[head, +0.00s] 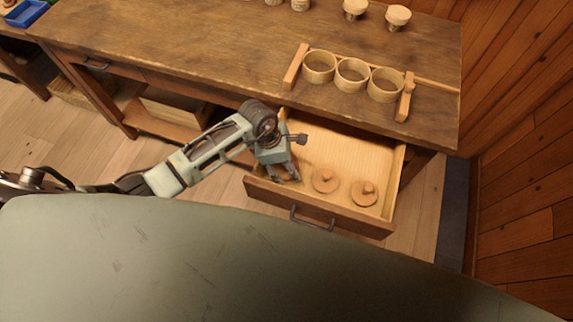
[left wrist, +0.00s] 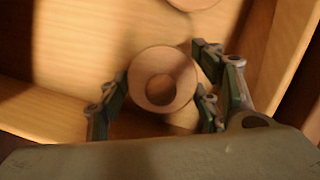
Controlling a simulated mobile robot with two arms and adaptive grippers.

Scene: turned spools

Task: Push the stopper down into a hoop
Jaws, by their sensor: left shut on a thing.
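My left gripper (head: 284,176) reaches down into the left part of the open drawer. In the left wrist view its fingers stand on both sides of a round wooden stopper (left wrist: 163,80) with a knob, and they are shut on it. In the head view the gripper hides most of that stopper. Two more stoppers, one nearer (head: 326,181) and one farther right (head: 364,193), lie in the drawer, knobs up. Three open wooden hoops, left (head: 319,77), middle (head: 352,85) and right (head: 385,96), stand in a row on the bench. My right gripper is not in view.
The hoops stand between two wooden end bars (head: 296,66) with a rail behind. The drawer (head: 330,218) is pulled out below the bench top (head: 200,50), its front wall and handle facing me. Several capped spools (head: 397,18) stand at the back. A wood wall is at right.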

